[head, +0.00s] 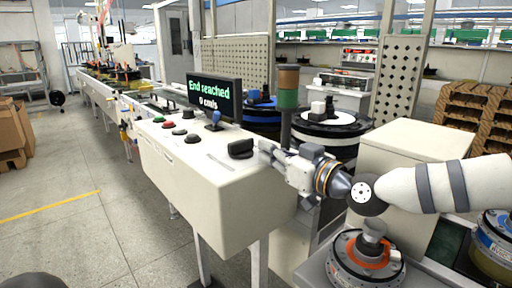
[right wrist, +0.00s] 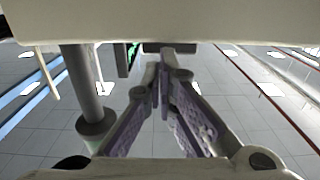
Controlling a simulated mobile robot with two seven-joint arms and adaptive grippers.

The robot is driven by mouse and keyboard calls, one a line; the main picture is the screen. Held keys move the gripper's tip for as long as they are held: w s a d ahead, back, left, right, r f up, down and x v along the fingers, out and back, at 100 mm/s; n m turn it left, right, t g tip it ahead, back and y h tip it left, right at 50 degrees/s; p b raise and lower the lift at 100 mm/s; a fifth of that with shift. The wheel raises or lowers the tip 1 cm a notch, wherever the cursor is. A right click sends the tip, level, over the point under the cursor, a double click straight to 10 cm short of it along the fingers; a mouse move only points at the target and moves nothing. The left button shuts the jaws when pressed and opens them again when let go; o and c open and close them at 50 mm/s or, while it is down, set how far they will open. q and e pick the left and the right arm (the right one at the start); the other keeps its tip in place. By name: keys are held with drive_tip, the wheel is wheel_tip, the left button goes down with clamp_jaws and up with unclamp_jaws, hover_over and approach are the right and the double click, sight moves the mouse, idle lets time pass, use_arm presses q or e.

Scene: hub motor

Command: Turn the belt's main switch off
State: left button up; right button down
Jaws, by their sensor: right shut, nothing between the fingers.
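The belt's control desk (head: 205,200) is a pale box on legs in the middle of the head view. A black knob (head: 240,148), which looks like the main switch, sits at the right end of its top. My right gripper (head: 264,147) is shut and empty, its fingertips just right of the knob; I cannot tell whether they touch it. In the right wrist view, the closed fingers (right wrist: 164,56) point at a dark block (right wrist: 168,47) that may be the knob. My left gripper is not in view.
A screen (head: 215,98) reading "End reached 0 cm/s" stands behind the desk. Red, green and black buttons (head: 181,130) and a blue-topped joystick (head: 214,118) are on the desk. A signal column (head: 288,95) rises behind my right gripper. Open floor (head: 90,180) lies left.

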sight(248, 141)
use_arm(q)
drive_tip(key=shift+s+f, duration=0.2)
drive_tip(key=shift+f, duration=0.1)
use_arm(e)
drive_tip(key=shift+x, duration=2.25)
